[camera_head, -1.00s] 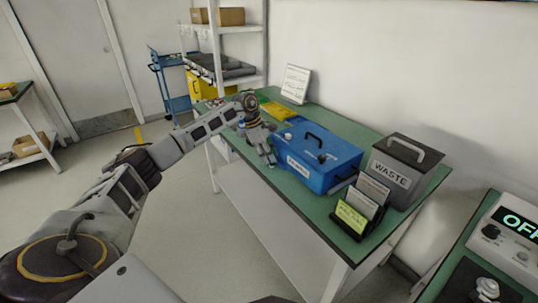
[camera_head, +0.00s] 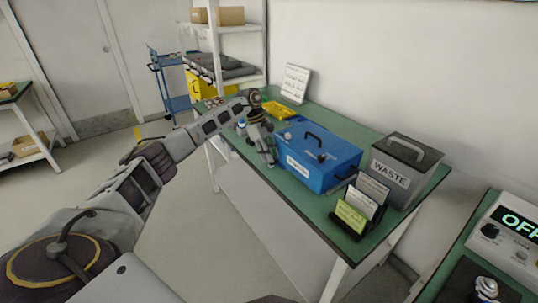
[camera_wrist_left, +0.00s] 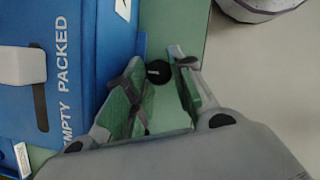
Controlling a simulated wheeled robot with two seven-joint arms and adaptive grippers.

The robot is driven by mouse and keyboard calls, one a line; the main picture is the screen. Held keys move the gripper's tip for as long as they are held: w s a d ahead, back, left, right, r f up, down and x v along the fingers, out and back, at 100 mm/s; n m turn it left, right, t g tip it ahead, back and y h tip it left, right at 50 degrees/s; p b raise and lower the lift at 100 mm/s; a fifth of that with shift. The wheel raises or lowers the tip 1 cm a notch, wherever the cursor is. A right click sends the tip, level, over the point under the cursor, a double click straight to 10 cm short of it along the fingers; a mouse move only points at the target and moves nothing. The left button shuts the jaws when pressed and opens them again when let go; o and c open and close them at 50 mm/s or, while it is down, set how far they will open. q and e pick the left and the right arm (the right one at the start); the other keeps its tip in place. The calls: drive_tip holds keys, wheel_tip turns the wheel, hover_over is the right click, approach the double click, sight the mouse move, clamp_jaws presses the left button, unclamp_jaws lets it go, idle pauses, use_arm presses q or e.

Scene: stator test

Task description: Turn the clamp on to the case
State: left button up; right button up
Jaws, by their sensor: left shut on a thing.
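The blue case (camera_head: 330,178) stands on the green table, with a black handle on its lid and a white label on its front. In the left wrist view the case (camera_wrist_left: 70,60) fills the left side, with the words "EMPTY PACKED" beside a dark slot and a pale block. My left gripper (camera_head: 271,164) points down beside the case's left front side. In the wrist view its fingers (camera_wrist_left: 159,66) stand on either side of a dark round knob (camera_wrist_left: 158,72), shut on it. I cannot tell whether this knob belongs to the clamp. My right gripper is out of view.
A grey WASTE box (camera_head: 397,172) and a card holder (camera_head: 360,208) stand right of the case. A yellow tray (camera_head: 278,109) and a white sign (camera_head: 295,84) are at the back. A control box showing OFF (camera_head: 510,225) is at far right.

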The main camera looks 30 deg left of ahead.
use_arm(q)
drive_tip(key=shift+r, duration=0.1)
drive_tip(key=o, duration=1.1)
drive_tip(key=shift+c, duration=0.2)
drive_tip(key=shift+a+r, duration=0.25)
drive_tip(key=shift+r, duration=0.25)
drive_tip(key=v, duration=0.7)
